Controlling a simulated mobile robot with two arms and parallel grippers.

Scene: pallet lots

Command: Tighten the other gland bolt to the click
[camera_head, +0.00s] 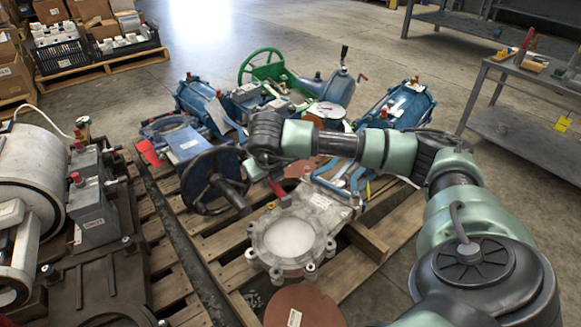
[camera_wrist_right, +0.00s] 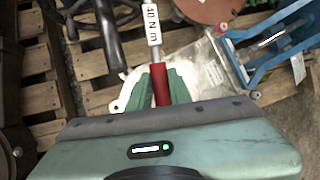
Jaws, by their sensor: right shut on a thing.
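My right gripper (camera_head: 272,184) hangs from the arm that reaches in from the right. In the right wrist view, its green fingers (camera_wrist_right: 160,88) are shut on the red handle of a wrench-like tool (camera_wrist_right: 160,82). The tool has a metal shaft and a white tag with black lettering; its far end leaves the top of that view. A pale metal valve (camera_head: 268,237) with a round whitish face lies on the pallet below and right of the gripper. Its plate shows behind the tool in the wrist view (camera_wrist_right: 205,66). I cannot make out the gland bolts or any contact with them. My left gripper is not in view.
A black handwheel (camera_head: 205,180) stands close left of the gripper. Blue valves (camera_head: 408,103) and a green handwheel valve (camera_head: 268,70) crowd the pallet (camera_head: 240,270) behind. Grey and white machinery (camera_head: 95,200) stands at left.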

